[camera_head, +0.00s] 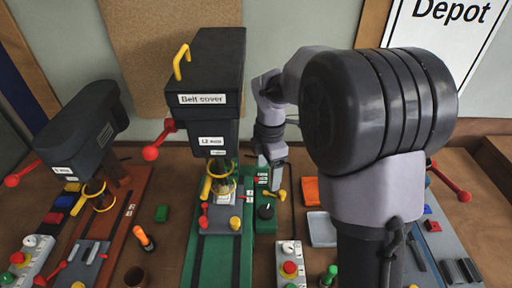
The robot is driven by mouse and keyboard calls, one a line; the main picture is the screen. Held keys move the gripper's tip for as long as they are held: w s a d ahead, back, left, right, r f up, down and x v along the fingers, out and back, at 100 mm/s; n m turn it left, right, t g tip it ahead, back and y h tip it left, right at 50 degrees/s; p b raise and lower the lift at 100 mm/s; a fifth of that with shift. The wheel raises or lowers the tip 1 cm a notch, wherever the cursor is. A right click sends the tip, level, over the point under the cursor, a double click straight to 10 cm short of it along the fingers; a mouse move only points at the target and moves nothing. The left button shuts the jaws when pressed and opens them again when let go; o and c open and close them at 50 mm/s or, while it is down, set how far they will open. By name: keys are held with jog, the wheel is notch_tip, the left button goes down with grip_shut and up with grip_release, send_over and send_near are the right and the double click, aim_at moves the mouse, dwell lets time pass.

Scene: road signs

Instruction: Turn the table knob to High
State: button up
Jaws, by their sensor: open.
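A dark round knob (265,211) sits on a small green box just right of the middle drill press. A white dial (288,247) is on a grey control box in front of it, above a red button. Another white dial (30,241) is on the control box at far left. Labels on these are too small to read, so I cannot tell which is the table knob or its setting. My gripper (274,178) points down just behind and above the dark knob, apart from it as far as I can see. It is open and appears empty; its fingertips are small and partly unclear.
The middle drill press (210,90), with a "Belt cover" label and red handle, stands close left of my gripper. Another dark press (80,130) is further left. An orange tray (311,190) and a grey tray (321,229) lie right. My arm hides much of the right side.

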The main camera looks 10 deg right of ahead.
aim_at(266, 210)
jog(key=f+b, duration=0.1)
jog(key=f, duration=0.5)
jog(key=f+b, duration=0.2)
jog(key=f, duration=0.3)
jog(key=f+b, duration=0.2)
jog(key=f, duration=0.4)
jog(key=shift+s+f, duration=0.35)
jog(key=c, duration=1.4)
jog(key=shift+o, duration=0.2)
jog(key=m, duration=0.6)
jog(key=shift+m, duration=0.4)
jog(key=m, duration=0.5)
jog(key=shift+m+b, duration=0.35)
jog(key=shift+m, duration=0.45)
jog(key=o, duration=1.4)
jog(key=shift+c, duration=0.2)
jog(key=shift+r, duration=0.1)
